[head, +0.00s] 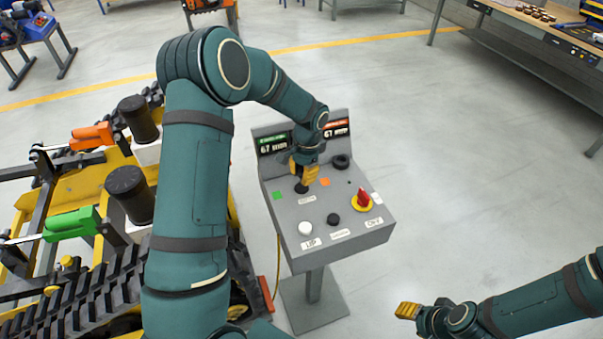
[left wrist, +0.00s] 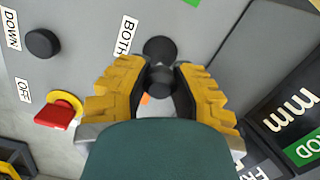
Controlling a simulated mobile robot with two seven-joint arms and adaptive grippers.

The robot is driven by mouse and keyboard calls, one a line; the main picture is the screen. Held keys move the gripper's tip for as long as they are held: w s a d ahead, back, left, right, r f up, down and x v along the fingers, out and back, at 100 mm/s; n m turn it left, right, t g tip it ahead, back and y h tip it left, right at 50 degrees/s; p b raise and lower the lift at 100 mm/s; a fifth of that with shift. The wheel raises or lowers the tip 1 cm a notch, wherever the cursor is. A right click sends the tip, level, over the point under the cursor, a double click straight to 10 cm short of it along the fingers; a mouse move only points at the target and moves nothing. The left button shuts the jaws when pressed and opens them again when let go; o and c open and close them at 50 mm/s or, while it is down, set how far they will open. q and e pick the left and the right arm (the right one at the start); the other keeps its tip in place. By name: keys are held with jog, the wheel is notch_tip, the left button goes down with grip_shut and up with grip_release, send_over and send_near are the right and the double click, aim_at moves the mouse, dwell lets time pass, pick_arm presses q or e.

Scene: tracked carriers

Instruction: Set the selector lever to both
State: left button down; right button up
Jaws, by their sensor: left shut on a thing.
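The selector lever (left wrist: 161,80) is black with a round knob, on the sloped grey control panel (head: 350,225). My left gripper (head: 303,177) is shut on it, with yellow fingers (left wrist: 160,88) on both sides of the knob. In the left wrist view the knob shows on the orange-mark side of its round base; its exact tilt is unclear. The "BOTH" label (left wrist: 127,37) is beside the lever, between a green mark (head: 278,196) and an orange mark (head: 325,182). My right gripper (head: 408,310) is away from the panel at lower right; its finger gap is unclear.
The panel also has a white button (head: 305,228), black buttons (head: 333,219), a red stop knob (head: 364,198) and two displays (head: 273,143). A yellow tracked carrier (head: 90,190) with green and orange parts stands at left. Floor right of the panel is clear.

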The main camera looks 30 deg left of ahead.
pick_arm(q)
jog(key=c, duration=0.7)
grip_release()
jog(key=shift+c, duration=0.2)
notch_tip(320, 180, up, 12)
jog(key=w, duration=0.1)
jog(key=shift+w+d, duration=0.15)
jog(key=shift+d, duration=0.15)
jog(key=shift+f, duration=0.1)
